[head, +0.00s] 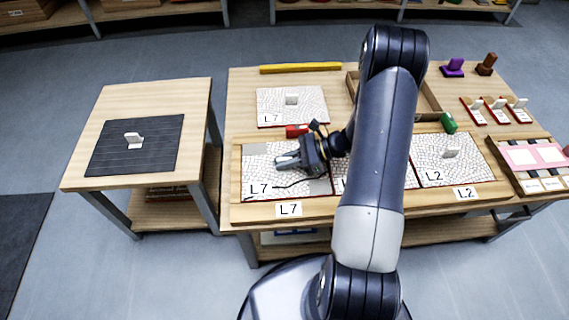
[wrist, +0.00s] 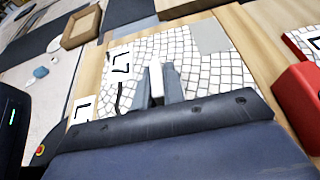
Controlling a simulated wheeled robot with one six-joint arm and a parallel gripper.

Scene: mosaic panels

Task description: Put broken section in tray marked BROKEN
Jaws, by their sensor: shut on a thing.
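A white mosaic section marked L7 (head: 258,176) lies in the left bay of the wooden frame (head: 330,207). A dark crack line crosses it and grey patches show at two corners. It also shows in the wrist view (wrist: 205,72). My gripper (head: 286,162) is shut on its white upright handle (wrist: 156,82). The section looks level in the bay; I cannot tell whether it is lifted. A second L7 section (head: 291,106) lies whole behind the frame. No readable BROKEN mark shows; a wooden tray (wrist: 66,41) stands at the upper left of the wrist view.
An L2 section (head: 440,172) fills the right bay; my arm hides much of the middle one. A side table (head: 90,171) on the left has a dark mat (head: 108,158) with a white handle. A red block (head: 296,131), yellow bar (head: 300,68) and green object (head: 448,122) lie nearby.

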